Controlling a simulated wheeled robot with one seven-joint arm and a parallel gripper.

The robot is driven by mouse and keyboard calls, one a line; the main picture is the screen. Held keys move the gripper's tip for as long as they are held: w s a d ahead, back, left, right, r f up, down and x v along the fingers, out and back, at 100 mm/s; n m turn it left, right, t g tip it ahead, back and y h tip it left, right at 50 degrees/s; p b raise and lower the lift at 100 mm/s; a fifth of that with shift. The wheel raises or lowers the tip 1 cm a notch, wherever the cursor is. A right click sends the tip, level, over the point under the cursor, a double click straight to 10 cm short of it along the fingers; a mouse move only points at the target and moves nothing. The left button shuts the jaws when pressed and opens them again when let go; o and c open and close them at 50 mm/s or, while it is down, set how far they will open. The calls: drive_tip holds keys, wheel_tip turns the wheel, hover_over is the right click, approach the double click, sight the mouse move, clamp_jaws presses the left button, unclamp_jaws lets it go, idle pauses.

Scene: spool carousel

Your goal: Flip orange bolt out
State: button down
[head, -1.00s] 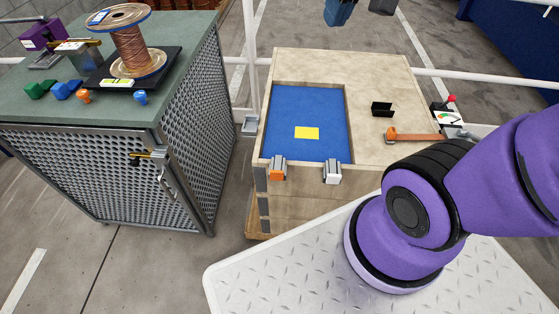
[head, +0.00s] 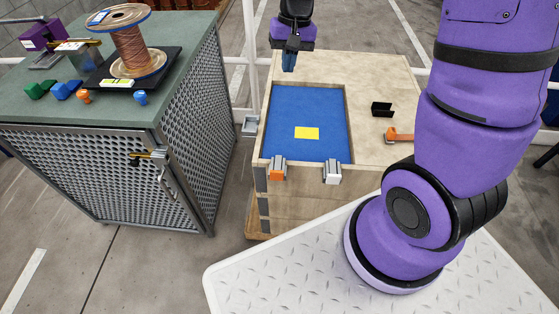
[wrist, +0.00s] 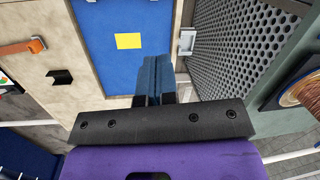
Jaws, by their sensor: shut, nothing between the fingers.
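The orange bolt (head: 277,174) sits in a grey metal holder on the front edge of the wooden box (head: 375,85), at the left front corner of its blue recess. A similar white bolt (head: 332,176) sits to its right. My gripper (head: 289,66) is shut and empty above the far edge of the box, well apart from the orange bolt. In the wrist view its blue fingers (wrist: 153,78) are together, pointing toward the blue panel (wrist: 120,65). I cannot make out the orange bolt in the wrist view.
A yellow patch (head: 307,133) lies on the blue panel. A black bracket (head: 381,109) and an orange strap (head: 398,134) are on the box's right side; my arm covers part of it. A green-topped cabinet (head: 188,55) with a copper spool (head: 130,45) stands left.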

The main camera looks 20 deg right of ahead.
sight(278, 175)
wheel_tip(278, 175, down, 22)
drive_tip(key=w+m+g, duration=0.2)
drive_tip(key=g, duration=0.1)
drive_tip(key=shift+w+a+r, duration=0.15)
drive_tip(key=shift+w, duration=0.2)
drive_tip(key=x, duration=1)
drive_tip(key=shift+s+a, duration=0.15)
drive_tip(key=shift+a, duration=0.05)
drive_tip(key=shift+s+a+r, duration=0.1)
drive_tip(key=shift+s+a, duration=0.2)
drive_tip(key=shift+s, duration=0.25)
drive_tip(key=shift+s+a, duration=0.3)
drive_tip(key=shift+s, duration=0.2)
drive_tip(key=shift+s+a, duration=0.35)
drive_tip(key=shift+s, duration=0.25)
drive_tip(key=shift+s+a, duration=0.45)
drive_tip(key=shift+s, duration=0.3)
drive_tip(key=shift+s+a, duration=0.4)
drive_tip(key=shift+s, duration=0.35)
drive_tip(key=shift+s+a, duration=0.45)
drive_tip(key=shift+s, duration=0.3)
